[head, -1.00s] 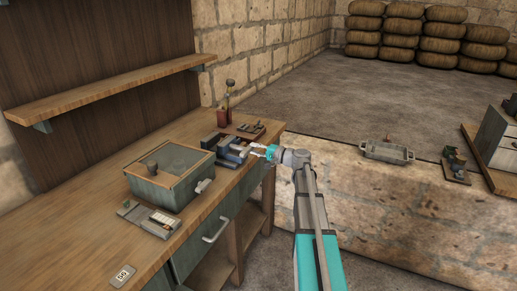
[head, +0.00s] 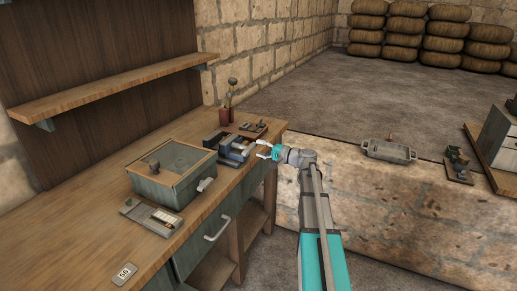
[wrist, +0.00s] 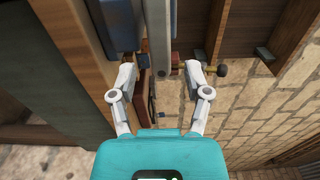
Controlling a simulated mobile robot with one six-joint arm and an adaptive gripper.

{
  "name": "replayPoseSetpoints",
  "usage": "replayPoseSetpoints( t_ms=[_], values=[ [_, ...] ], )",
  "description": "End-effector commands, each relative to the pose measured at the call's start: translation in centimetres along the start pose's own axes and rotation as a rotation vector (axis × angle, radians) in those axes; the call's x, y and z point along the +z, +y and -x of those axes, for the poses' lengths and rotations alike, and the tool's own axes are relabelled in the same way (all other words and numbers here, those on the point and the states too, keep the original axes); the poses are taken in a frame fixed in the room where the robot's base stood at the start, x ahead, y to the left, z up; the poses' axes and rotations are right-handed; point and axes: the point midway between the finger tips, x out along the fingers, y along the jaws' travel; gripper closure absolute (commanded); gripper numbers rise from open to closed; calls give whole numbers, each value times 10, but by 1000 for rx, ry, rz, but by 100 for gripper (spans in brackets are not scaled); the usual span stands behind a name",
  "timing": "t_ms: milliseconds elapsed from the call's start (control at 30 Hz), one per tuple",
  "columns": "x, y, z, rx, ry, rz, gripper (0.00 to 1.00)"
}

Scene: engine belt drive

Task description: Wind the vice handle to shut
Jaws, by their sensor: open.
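The blue-grey vice (head: 233,148) sits near the bench's right front edge in the head view. My gripper (head: 261,150) is just right of it, beyond the bench edge, pointing at it. In the wrist view my gripper (wrist: 158,72) has its two fingers spread, with nothing held between them. A pale grey bar (wrist: 159,38), which looks like the vice handle, runs down from the top and ends near the gap between the fingertips. Blue vice parts (wrist: 130,22) lie left of it. I cannot tell whether a finger touches the bar.
A lidded box (head: 172,170) and a small tray (head: 152,216) stand on the wooden bench (head: 75,210). A shelf (head: 110,85) hangs above. A low stone wall (head: 400,215) is at the right, with a metal tray (head: 389,151) on it.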

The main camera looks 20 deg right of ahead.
Motion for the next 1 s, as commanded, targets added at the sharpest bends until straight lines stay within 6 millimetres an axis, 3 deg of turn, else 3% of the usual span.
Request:
replayPoseSetpoints(
  t_ms=[600, 1000],
  values=[
    [0, 0, 88, 1, 2, 0, 37],
    [0, 0, 104, 2, 1, 0, 37]
  ],
)
